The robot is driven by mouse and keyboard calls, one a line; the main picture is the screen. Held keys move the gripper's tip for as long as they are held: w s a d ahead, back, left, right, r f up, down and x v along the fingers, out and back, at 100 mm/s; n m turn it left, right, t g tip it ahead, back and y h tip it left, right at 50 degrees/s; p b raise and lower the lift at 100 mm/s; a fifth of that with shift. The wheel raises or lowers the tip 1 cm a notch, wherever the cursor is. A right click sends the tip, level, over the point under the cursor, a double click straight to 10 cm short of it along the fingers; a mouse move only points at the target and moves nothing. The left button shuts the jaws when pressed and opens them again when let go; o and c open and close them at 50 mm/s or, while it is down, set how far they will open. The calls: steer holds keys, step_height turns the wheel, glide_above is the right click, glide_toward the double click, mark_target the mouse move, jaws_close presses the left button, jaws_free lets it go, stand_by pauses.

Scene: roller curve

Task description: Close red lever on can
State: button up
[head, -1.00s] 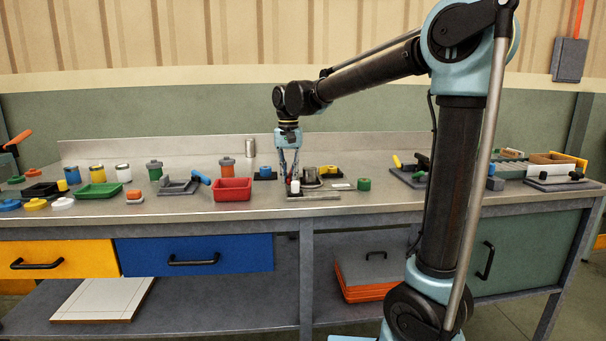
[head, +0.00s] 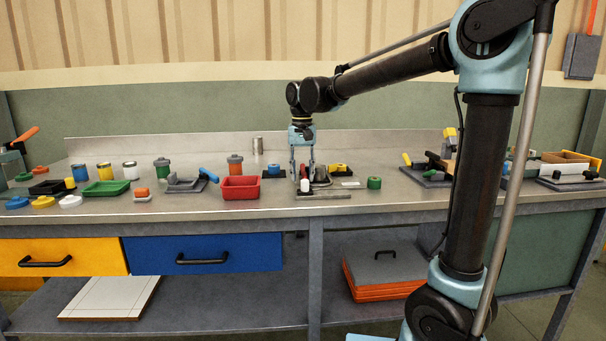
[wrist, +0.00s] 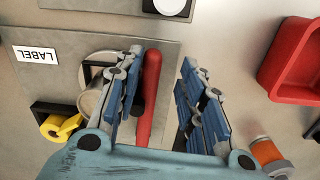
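The red lever (wrist: 149,95) is a long rounded bar, standing out between my gripper's fingers in the wrist view. My gripper (wrist: 165,85) is open, pointing down around the lever. The lever lies close to the left finger, with a clear gap to the right finger; contact cannot be told. The metal can (wrist: 95,98) is on a grey plate (wrist: 145,30), left of the fingers and partly hidden by the left one. In the head view, my gripper (head: 302,172) is low over the bench beside the can (head: 321,176).
A red tray (head: 240,188) stands left of my gripper. A yellow piece in a black holder (head: 338,170) and a green ring (head: 374,183) are to the right. A white-capped item (head: 305,186) stands just in front. An orange-topped jar (wrist: 264,150) is near the right finger.

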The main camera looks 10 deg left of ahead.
step_height(320, 180, up, 12)
stand_by(0.8)
stand_by(0.5)
